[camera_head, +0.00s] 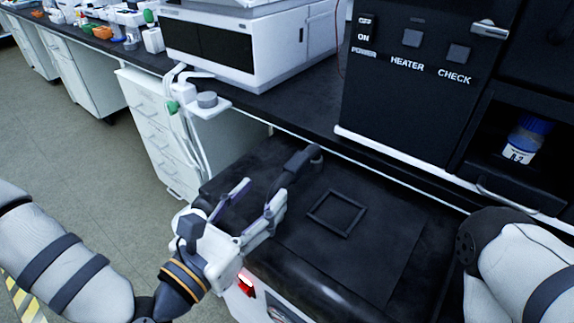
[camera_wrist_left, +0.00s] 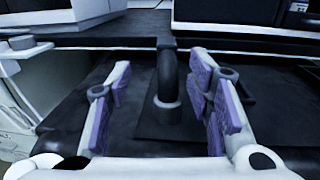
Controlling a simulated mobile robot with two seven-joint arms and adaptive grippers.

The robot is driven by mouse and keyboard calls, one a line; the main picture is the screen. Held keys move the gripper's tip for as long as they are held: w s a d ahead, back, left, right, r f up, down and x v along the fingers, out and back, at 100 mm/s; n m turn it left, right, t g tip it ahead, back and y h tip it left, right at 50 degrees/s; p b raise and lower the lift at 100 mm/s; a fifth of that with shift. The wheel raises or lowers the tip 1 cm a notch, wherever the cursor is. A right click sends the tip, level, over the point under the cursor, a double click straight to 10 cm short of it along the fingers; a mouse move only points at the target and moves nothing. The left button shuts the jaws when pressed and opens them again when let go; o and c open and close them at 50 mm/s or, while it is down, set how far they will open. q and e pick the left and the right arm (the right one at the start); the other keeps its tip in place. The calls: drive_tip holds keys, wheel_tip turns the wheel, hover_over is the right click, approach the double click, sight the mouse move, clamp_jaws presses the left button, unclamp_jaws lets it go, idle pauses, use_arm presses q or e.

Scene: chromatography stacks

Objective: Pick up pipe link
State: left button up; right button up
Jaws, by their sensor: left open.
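The pipe link, a black bent pipe (camera_head: 302,158), is on the black bench top, at the edge of a flat dark mat. In the left wrist view the pipe link (camera_wrist_left: 167,82) shows a bend at its far end and a thicker collar at its near end. My left gripper (camera_head: 260,190) is open, with purple-padded fingers. In the left wrist view the gripper (camera_wrist_left: 160,72) has the pipe link between the lines of its two fingers; I cannot tell whether either touches it. My right gripper is out of view.
A raised black square frame (camera_head: 336,213) lies on the mat right of the pipe link. Behind stand a black heater cabinet (camera_head: 400,90) and a white instrument (camera_head: 245,50). A bottle with a blue cap (camera_head: 525,140) sits in the cabinet's recess. The mat's right part is clear.

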sight(288, 175)
use_arm(q)
drive_tip(key=x, duration=0.5)
drive_tip(key=d+x, duration=0.1)
drive_tip(key=x, duration=0.2)
drive_tip(key=shift+d+f, duration=0.1)
drive_tip(key=shift+f, duration=0.05)
drive_tip(key=shift+w+d, duration=0.15)
drive_tip(key=shift+w, duration=0.15)
clamp_jaws()
